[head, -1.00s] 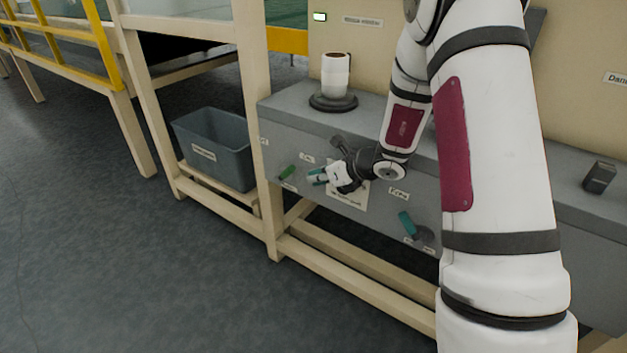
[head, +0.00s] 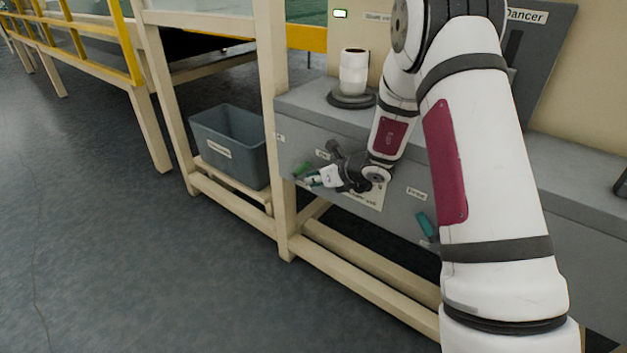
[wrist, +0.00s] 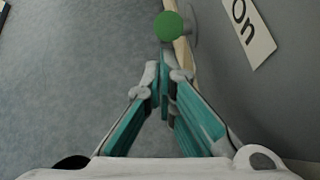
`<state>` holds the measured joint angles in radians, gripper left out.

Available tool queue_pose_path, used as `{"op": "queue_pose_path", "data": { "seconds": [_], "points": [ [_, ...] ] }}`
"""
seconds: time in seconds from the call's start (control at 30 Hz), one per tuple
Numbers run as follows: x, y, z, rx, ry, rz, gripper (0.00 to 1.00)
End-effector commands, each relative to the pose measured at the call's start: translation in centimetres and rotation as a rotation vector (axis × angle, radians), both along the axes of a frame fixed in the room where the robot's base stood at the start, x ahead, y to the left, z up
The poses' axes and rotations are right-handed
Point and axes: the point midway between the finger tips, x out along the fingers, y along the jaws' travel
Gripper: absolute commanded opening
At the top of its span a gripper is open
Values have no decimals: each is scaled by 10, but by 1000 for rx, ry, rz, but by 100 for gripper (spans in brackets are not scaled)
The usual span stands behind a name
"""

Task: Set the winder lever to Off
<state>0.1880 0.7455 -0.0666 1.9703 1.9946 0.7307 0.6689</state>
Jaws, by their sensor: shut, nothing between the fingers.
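A lever with a green handle (head: 303,169) sticks out from the front of the grey machine box (head: 400,207). Its round green end (wrist: 168,27) shows in the wrist view just beyond my fingertips, beside a white "On" label (wrist: 250,32). I cannot tell which lever is the winder's, as the small labels are unreadable. My gripper (head: 308,181) is at the box front, just right of and below the green handle. In the wrist view my teal-padded fingers (wrist: 164,72) meet at their tips, shut and empty. A gap shows between tips and handle; contact is unclear.
A teal-handled lever (head: 425,226) is on the box front to the right. A white roll (head: 354,72) stands on a dark base on top. A grey bin (head: 230,146) sits behind the cream frame post (head: 281,200). Open floor lies left.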

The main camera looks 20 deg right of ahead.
Motion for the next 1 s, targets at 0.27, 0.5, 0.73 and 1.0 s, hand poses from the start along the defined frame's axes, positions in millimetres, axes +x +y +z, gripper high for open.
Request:
{"op": "queue_pose_path", "data": {
  "seconds": [0.27, 0.5, 0.73, 1.0],
  "points": [
    [0, 2, 6, -22, 29, 3, 0],
    [-1, 2, 7, -34, 47, 0, 0],
    [-2, 2, 9, -50, 68, 1, 0],
    [-2, 3, 12, -70, 96, 1, 0]
  ]
}}
